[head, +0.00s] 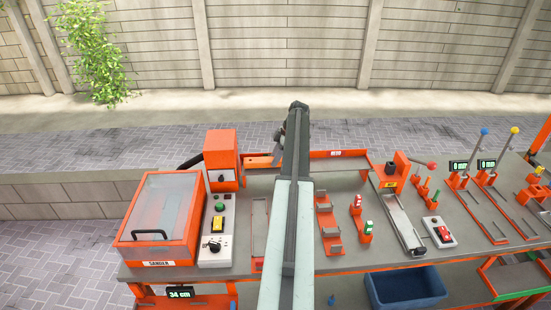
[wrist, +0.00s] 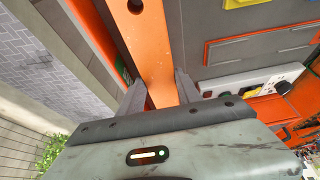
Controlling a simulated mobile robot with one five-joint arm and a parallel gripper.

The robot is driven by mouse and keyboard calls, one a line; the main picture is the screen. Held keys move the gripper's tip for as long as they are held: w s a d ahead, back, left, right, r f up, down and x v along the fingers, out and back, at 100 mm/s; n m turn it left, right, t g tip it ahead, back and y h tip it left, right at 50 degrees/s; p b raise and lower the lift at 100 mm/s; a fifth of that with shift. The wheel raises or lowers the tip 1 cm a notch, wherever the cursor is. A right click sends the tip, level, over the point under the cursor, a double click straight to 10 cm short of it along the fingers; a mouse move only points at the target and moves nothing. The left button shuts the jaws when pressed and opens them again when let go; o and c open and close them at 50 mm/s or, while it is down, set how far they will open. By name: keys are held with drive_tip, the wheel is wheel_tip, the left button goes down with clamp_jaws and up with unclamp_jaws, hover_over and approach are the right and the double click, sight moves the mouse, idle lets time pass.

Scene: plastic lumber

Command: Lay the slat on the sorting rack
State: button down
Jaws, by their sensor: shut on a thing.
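The orange slat (wrist: 155,50) has a round hole near its far part and lies between the two fingers of my gripper (wrist: 159,92) in the wrist view. My gripper is shut on it. In the head view part of the slat (head: 258,162) shows left of my arm, over the back of the bench; my arm hides the rest and most of the gripper. An orange rack with several grey rests (head: 327,226), which looks like the sorting rack, stands on the bench just right of my arm. Nothing is seen lying on its rests.
The orange sander box (head: 162,222) with a clear lid stands at the bench's left. A control panel (head: 216,230) is beside it. Red and green clamps (head: 362,220), a grey channel (head: 400,222) and posts stand to the right. A blue bin (head: 405,289) sits below.

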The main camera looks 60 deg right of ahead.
drive_tip(key=shift+f+b, duration=0.6)
idle(0.3)
drive_tip(key=c, duration=0.7)
unclamp_jaws()
drive_tip(key=shift+c, duration=0.2)
drive_tip(key=p+v, duration=0.7)
drive_tip(key=v, duration=0.1)
drive_tip(key=shift+w+r, duration=0.1)
drive_tip(key=shift+f, duration=0.2)
